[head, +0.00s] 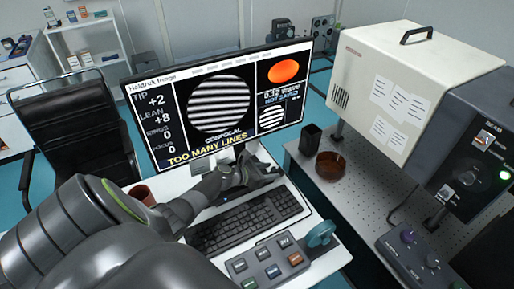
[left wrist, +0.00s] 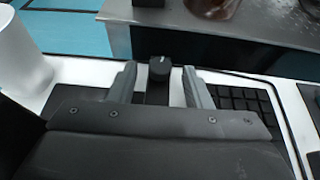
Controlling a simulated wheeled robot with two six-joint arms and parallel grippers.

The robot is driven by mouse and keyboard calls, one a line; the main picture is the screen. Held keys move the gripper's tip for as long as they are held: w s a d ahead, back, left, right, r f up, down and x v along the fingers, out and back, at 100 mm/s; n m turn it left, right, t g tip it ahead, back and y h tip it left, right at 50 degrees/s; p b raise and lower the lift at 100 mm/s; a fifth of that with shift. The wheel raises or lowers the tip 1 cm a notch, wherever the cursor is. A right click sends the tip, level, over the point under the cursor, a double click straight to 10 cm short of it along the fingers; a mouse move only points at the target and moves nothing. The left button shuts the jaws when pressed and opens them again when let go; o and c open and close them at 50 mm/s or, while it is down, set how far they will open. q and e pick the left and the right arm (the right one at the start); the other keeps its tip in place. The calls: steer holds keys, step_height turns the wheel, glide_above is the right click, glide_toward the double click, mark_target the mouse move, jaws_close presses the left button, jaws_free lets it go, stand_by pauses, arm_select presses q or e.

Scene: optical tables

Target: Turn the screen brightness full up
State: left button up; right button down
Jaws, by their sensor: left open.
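The screen (head: 215,100) stands on the white desk and is lit, with striped fringe pictures and the words "TOO MANY LINES". In the left wrist view a black knob (left wrist: 161,68) with a short white mark on top shows between the fingers of my left gripper (left wrist: 159,78). The fingers are apart, with a gap on each side of the knob; I see no contact. In the head view my left gripper (head: 264,178) is low in front of the screen, behind the keyboard, and its arm hides the knob. My right gripper is not in view.
A reddish mug (head: 141,195) stands beside my left arm. An amber dish (head: 330,165) and dark cup (head: 310,139) stand on the optical table (head: 358,190) at right.

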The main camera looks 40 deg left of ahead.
arm_select(q)
steer(key=shift+s+a+r, duration=0.1)
steer(key=shift+s+a, duration=0.05)
steer(key=shift+s, duration=0.25)
steer(key=v, duration=1.6)
steer(key=shift+a+r+b, duration=0.1)
steer(key=shift+r+b, duration=0.05)
steer(key=shift+b, duration=0.15)
